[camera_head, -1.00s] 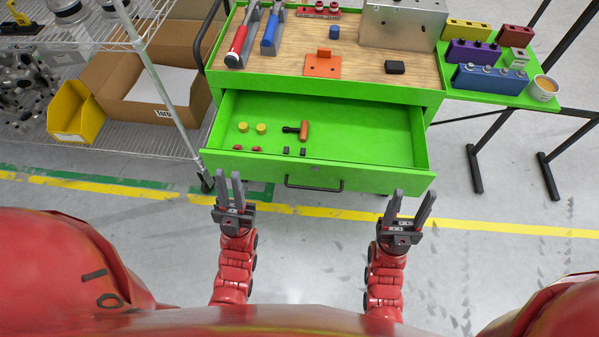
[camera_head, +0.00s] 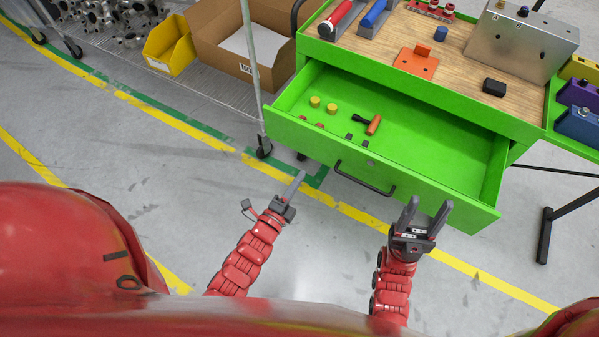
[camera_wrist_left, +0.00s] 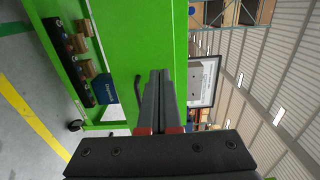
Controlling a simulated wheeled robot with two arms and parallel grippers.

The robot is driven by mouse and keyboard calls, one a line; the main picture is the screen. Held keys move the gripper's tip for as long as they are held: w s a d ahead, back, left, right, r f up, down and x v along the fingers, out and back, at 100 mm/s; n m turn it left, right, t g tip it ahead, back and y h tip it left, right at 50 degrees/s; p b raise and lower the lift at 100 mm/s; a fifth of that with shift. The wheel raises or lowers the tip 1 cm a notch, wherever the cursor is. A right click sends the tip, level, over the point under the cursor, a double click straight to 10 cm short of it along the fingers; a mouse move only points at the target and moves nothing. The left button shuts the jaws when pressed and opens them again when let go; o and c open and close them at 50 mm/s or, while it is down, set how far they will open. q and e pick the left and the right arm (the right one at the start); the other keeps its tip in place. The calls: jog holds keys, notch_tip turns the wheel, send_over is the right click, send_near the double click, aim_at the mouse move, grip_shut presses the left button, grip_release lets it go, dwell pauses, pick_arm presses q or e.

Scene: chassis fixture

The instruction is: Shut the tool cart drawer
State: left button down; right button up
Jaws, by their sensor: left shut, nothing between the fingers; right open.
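The green drawer (camera_head: 430,196) of the tool cart (camera_head: 440,100) stands pulled out, with yellow, red and black small parts and an orange-handled tool (camera_head: 373,124) inside. A dark bar handle (camera_head: 362,180) is on its front. My left gripper (camera_head: 297,180) is shut and empty, in front of the drawer's left part and apart from the handle. In the left wrist view its closed fingers (camera_wrist_left: 159,100) point along the green surface, with the dark handle (camera_wrist_left: 138,88) just left of them. My right gripper (camera_head: 427,213) is open and empty, near the drawer front's right part.
A wire shelf at the upper left holds a yellow bin (camera_head: 169,46) and a cardboard box (camera_head: 240,50). The cart top carries a metal box (camera_head: 520,42) and an orange plate (camera_head: 417,60). The floor in front is clear.

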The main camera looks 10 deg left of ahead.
pick_arm(q)
jog(key=p, duration=0.2)
send_near(324, 141)
jog(key=x, duration=0.5)
jog(key=shift+r, duration=0.15)
jog(key=shift+x, duration=0.9)
jog(key=shift+d, duration=0.1)
jog(key=shift+w+d+f+b, duration=0.1)
jog(key=shift+w+f+b, duration=0.15)
jog(key=shift+w+b, duration=0.15)
jog(key=b+x, duration=1.8)
jog(key=x, duration=0.8)
jog(key=shift+r, duration=0.25)
